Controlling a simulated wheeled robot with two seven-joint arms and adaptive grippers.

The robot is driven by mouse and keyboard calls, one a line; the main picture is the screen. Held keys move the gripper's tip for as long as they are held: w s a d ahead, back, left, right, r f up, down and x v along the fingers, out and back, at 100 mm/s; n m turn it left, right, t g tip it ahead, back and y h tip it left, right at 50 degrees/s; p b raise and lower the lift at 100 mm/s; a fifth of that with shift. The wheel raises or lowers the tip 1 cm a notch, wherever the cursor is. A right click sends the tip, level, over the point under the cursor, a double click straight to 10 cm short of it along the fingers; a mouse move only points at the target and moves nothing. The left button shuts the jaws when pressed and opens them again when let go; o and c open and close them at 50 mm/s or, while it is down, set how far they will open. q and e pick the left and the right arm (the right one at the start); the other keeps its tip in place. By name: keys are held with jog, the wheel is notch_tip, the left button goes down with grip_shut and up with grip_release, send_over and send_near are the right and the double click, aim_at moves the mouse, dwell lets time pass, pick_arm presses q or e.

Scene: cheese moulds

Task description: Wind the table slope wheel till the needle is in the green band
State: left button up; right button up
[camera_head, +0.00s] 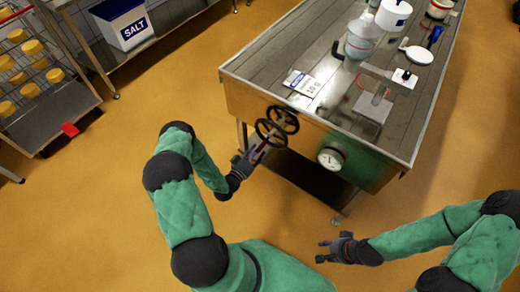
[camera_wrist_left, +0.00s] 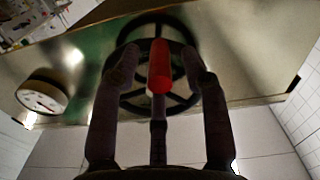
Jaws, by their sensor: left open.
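The dark slope wheel (camera_head: 270,133) is on the near end of the steel table, with a second ring, likely its reflection, on the panel behind. In the left wrist view the wheel (camera_wrist_left: 128,101) has a red handle (camera_wrist_left: 159,68) pointing toward me. My left gripper (camera_head: 254,154) is open at the wheel's lower left. In its wrist view its fingers (camera_wrist_left: 160,75) stand on both sides of the red handle; contact cannot be told. The round white gauge (camera_head: 330,158) is right of the wheel; its needle and band are too small to read. My right gripper (camera_head: 325,251) is open and empty.
The steel table (camera_head: 240,98) carries a label card (camera_head: 302,83), white pots (camera_head: 392,14) and a press-like stand (camera_head: 372,105). A salt bin (camera_head: 122,24) and a cheese rack (camera_head: 45,125) stand at the left. The floor around my arms is clear.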

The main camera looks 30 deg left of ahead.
pick_arm(q)
jog(key=shift+w+d, duration=0.1)
jog(key=shift+w, duration=0.9)
grip_shut()
jog(key=d+r+n, duration=0.2)
jog(key=d+n, duration=0.6)
jog(key=n, duration=0.5)
jog(key=shift+s, duration=0.3)
jog(key=shift+r, duration=0.15)
